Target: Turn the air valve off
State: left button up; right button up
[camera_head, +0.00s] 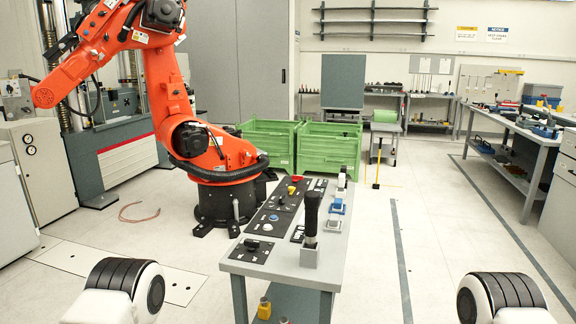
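A grey control table (262,266) stands in front of me, carrying dark panels with several knobs and switches. On them I see a black knob (252,244), a white-and-blue knob (267,227), a yellow part (291,190) and a red part (297,178). I cannot tell which of these is the air valve, or its setting, at this size. A tall black-handled device (311,215) stands on the table's right side. Neither gripper is in view; only white-and-black parts of my arms show at the bottom left and bottom right, apart from the table.
A large orange robot arm (175,90) on a black base stands behind and left of the table. Green crates (329,150) sit behind it. A workbench (510,125) with tools runs along the right. The floor right of the table is clear. A yellow item (264,308) sits on the lower shelf.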

aim_at(295, 178)
jog(key=i+l, duration=0.1)
jog(key=i, duration=0.7)
jog(key=i+l+u, duration=0.15)
jog(key=i, duration=0.7)
jog(key=k+l, duration=0.1)
jog(key=l, duration=1.4)
jog(key=k+u, duration=0.05)
